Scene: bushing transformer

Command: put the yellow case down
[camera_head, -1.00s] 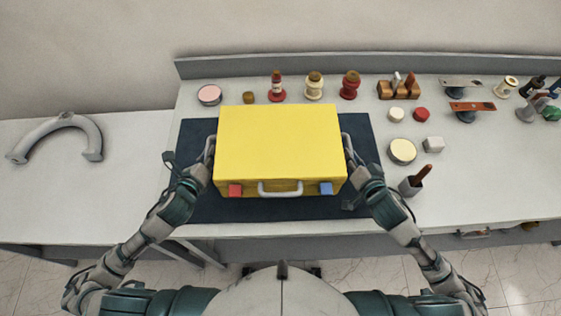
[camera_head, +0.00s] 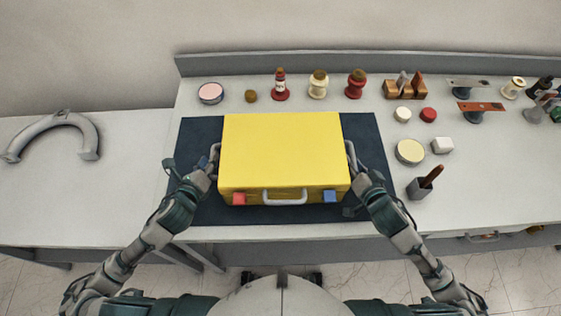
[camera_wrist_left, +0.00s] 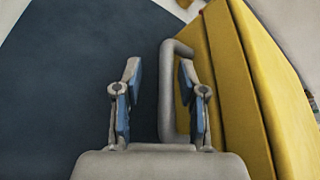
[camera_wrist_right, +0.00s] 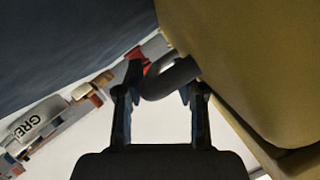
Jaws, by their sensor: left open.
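The yellow case (camera_head: 282,150) lies flat over the dark mat (camera_head: 193,140) and appears to rest on it. Its front handle (camera_head: 285,197) faces me. My left gripper (camera_head: 209,165) is at the case's left side handle; in the left wrist view, its fingers (camera_wrist_left: 158,95) are apart, with the grey side handle (camera_wrist_left: 170,88) between them. My right gripper (camera_head: 356,172) is at the right side handle; in the right wrist view, its fingers (camera_wrist_right: 160,92) are apart, with the dark handle loop (camera_wrist_right: 172,78) between them. The case's underside is hidden.
To the right of the mat are a round cream tin (camera_head: 410,152), a white block (camera_head: 442,146) and a grey holder (camera_head: 420,188). Spools and bottles line the back. A grey curved part (camera_head: 55,122) lies on the left table.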

